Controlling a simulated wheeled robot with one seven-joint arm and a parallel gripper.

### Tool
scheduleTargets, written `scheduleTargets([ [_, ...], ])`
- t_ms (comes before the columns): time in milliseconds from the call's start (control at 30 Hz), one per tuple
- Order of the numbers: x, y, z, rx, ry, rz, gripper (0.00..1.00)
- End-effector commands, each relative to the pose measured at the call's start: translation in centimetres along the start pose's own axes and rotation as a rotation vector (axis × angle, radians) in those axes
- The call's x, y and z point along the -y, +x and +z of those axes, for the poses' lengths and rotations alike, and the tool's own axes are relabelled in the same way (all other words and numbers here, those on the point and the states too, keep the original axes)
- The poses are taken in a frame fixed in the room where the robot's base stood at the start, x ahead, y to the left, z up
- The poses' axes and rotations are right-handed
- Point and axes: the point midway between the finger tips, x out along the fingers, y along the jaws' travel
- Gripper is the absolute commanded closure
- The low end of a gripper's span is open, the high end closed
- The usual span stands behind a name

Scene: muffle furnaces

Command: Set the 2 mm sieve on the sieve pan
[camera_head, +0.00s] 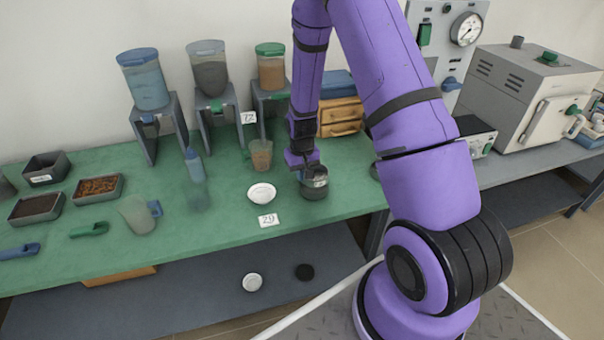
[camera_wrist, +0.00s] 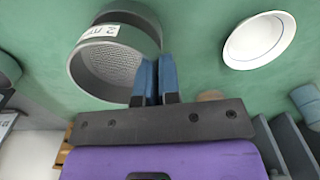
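The 2 mm sieve (camera_wrist: 112,35) is a grey round ring with a fine mesh and a white "2 mm" label. In the head view the sieve (camera_head: 314,188) stands out near the table's front edge, below my gripper (camera_head: 307,165). In the wrist view my gripper's blue fingers (camera_wrist: 157,80) lie close together on either side of the sieve's right wall, one inside and one outside, and look shut on it. Whether the sieve touches the table is unclear. A dark round thing (camera_head: 375,172), possibly the sieve pan, is mostly hidden behind my arm.
A white bowl (camera_head: 262,193) sits left of the sieve, with a "29" card (camera_head: 268,220) in front. A brown-filled beaker (camera_head: 261,154) stands behind. Hoppers on stands (camera_head: 209,75) line the back. A furnace (camera_head: 535,95) is at right. Green table (camera_head: 235,225) is clear at front.

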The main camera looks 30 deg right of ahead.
Motion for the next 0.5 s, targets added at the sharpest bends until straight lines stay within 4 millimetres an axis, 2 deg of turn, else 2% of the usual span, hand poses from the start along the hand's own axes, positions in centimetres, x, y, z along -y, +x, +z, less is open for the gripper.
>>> scheduleTargets([
  [500,0.00,0.54,0.01,0.000,0.000,0.000,1.00],
])
